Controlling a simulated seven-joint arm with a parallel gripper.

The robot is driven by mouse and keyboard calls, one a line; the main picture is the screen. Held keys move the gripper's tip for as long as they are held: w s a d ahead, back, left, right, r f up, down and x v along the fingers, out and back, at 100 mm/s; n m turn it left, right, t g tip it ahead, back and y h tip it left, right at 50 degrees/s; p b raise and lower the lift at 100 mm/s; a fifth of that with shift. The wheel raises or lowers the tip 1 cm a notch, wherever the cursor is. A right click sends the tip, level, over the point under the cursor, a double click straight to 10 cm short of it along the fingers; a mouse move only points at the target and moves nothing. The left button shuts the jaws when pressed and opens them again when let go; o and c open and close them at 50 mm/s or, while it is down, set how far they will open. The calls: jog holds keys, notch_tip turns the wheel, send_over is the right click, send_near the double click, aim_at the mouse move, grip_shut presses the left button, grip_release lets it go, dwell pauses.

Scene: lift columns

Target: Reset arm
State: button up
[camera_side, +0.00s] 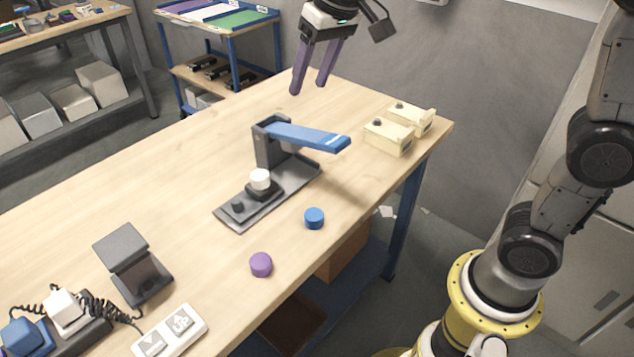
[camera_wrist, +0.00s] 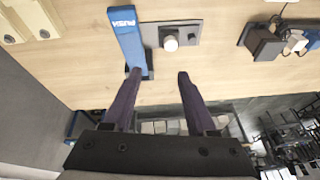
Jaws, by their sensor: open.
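My gripper (camera_side: 316,80) hangs in the air above the far part of the wooden table (camera_side: 190,171). Its two purple-grey fingers are apart with nothing between them. The fingers also show in the wrist view (camera_wrist: 159,74). A press-like device with a dark base plate (camera_side: 284,187) and a blue lever arm (camera_side: 308,136) stands on the table, below and apart from my gripper. The blue arm, marked PUSH, shows in the wrist view (camera_wrist: 126,34). A white round piece (camera_side: 260,179) sits on the device's base. A blue cylinder (camera_side: 314,218) and a purple cylinder (camera_side: 261,264) stand on the table in front.
Two cream boxes (camera_side: 388,137) stand at the table's right end. A dark stand (camera_side: 134,264), a white two-button panel (camera_side: 169,332) and cabled blocks (camera_side: 64,312) are at the near left. The table's left middle is clear. A blue shelf cart (camera_side: 222,50) stands behind.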

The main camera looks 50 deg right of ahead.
jog(key=s+d+r, duration=0.2)
jog(key=s+d, duration=0.1)
jog(key=s, duration=0.4)
jog(key=s+d+f+n+t, duration=0.1)
jog(key=s+d+f, duration=0.1)
jog(key=s+f, duration=0.8)
jog(key=s, duration=0.6)
jog(key=shift+d+f+n+t+h, duration=0.2)
jog(key=shift+d+n+t+h, duration=0.1)
jog(key=shift+d, duration=0.1)
dwell(0.6)
